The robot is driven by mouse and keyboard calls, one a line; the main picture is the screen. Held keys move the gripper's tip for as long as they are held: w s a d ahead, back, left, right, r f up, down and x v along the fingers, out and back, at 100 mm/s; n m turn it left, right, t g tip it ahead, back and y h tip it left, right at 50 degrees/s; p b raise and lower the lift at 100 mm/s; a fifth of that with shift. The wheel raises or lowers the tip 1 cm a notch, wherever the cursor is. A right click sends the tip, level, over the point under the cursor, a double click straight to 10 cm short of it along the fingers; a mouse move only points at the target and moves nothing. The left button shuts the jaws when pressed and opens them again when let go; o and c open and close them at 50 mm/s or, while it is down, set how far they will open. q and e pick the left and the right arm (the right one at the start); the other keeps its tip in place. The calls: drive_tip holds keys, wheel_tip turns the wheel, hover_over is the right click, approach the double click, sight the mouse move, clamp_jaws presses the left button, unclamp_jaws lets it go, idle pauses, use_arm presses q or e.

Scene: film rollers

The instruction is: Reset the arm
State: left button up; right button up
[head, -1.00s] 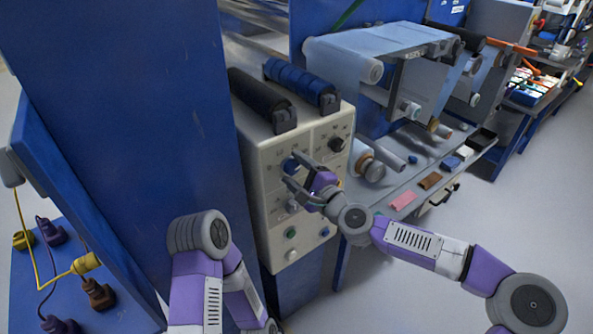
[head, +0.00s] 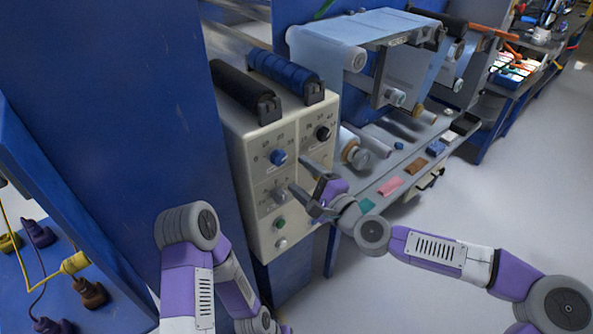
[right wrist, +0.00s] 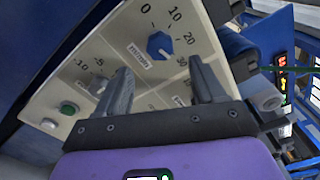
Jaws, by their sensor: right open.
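My right arm comes in from the right in the head view. Its gripper (head: 300,180) is open and empty, in front of the beige control panel (head: 240,190). In the right wrist view the two fingers (right wrist: 155,92) stand apart with nothing between them. The blue knob (right wrist: 160,46) shows beyond and between the fingertips, apart from them. In the head view the blue knob (head: 278,157) is at the panel's upper left and a black knob (head: 323,133) at its upper right. A grey knob (head: 279,196) sits lower. My left arm shows at the bottom, but its gripper is not visible.
A black roller (head: 245,90) and a blue roller (head: 287,73) lie on top of the panel box. A film machine and a shelf with small coloured blocks (head: 390,188) stand to the right. Plugs and cables (head: 75,262) are at the lower left. The floor at right is clear.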

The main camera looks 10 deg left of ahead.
idle(0.4)
drive_tip(key=s+d+f+n+g+h+p, duration=0.1)
drive_tip(key=s+d+f+n+g+h, duration=0.15)
drive_tip(key=f, duration=0.75)
drive_tip(key=s+d+f+n+g+h+p, duration=0.15)
drive_tip(key=s+f, duration=0.25)
drive_tip(key=f, duration=0.5)
drive_tip(key=s+d+f+n+g+h, duration=0.1)
drive_tip(key=s+f+n+g, duration=0.15)
drive_tip(key=f, duration=0.75)
use_arm(q)
wheel_tip(320, 180, up, 5)
drive_tip(key=shift+f+p, duration=0.2)
drive_tip(key=shift+p, duration=0.85)
use_arm(e)
drive_tip(key=s+d+f+n+g+h, duration=0.3)
drive_tip(key=s+d+f+g+h, duration=0.1)
drive_tip(key=s+d+f, duration=0.7)
drive_tip(key=s+d+h, duration=0.1)
drive_tip(key=s+d, duration=0.2)
drive_tip(key=s, duration=0.1)
drive_tip(key=shift+d+f, duration=0.3)
drive_tip(key=shift+d, duration=0.05)
use_arm(q)
drive_tip(key=shift+c, duration=0.4)
use_arm(e)
drive_tip(key=shift+n, duration=0.25)
